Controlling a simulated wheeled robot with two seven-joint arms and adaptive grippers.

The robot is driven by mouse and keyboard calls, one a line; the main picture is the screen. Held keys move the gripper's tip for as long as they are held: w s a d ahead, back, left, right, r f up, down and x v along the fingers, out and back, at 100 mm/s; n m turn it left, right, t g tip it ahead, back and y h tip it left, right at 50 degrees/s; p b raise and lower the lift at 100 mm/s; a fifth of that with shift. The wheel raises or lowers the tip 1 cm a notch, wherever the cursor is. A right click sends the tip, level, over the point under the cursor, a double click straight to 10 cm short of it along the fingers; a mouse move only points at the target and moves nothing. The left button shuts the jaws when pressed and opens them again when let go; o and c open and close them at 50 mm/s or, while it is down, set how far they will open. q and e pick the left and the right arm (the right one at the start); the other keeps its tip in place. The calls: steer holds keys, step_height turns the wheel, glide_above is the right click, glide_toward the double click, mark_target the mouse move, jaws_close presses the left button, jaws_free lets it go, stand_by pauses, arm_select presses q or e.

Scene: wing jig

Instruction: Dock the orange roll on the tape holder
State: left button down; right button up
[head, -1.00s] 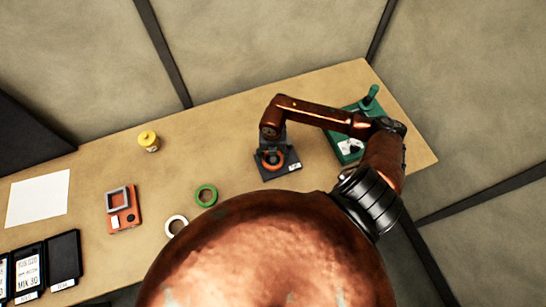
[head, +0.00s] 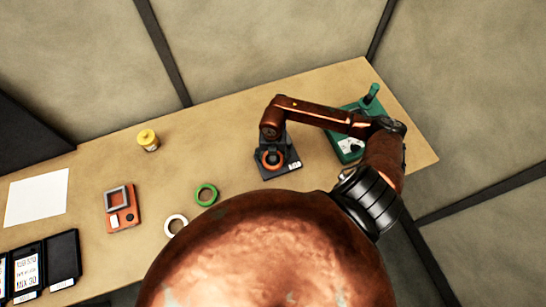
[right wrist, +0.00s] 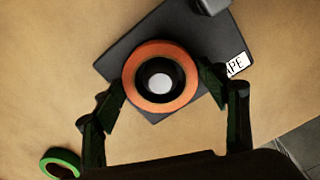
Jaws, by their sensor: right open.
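The orange roll (head: 264,163) lies flat on the dark tape holder (head: 288,172). In the right wrist view the orange roll (right wrist: 187,93) shows as an orange ring with a dark core and a pale round centre, apparently around the holder's post. How far down it sits cannot be told. The holder's plate (right wrist: 122,58) carries a white label with letters ending in "APE". My right gripper (right wrist: 163,88) is open, with one finger on each side of the roll, apart from it or barely beside it. My left gripper is not in view.
A green roll (head: 206,194) and a white roll (head: 176,225) lie left of the holder. An orange device (head: 123,219), a yellow-capped jar (head: 148,141) and a white sheet (head: 37,198) are farther left. A green tool (head: 347,146) stands at the right under my arm.

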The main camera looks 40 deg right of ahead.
step_height(320, 180, up, 11)
steer(key=p, duration=0.7)
stand_by(0.4)
stand_by(0.5)
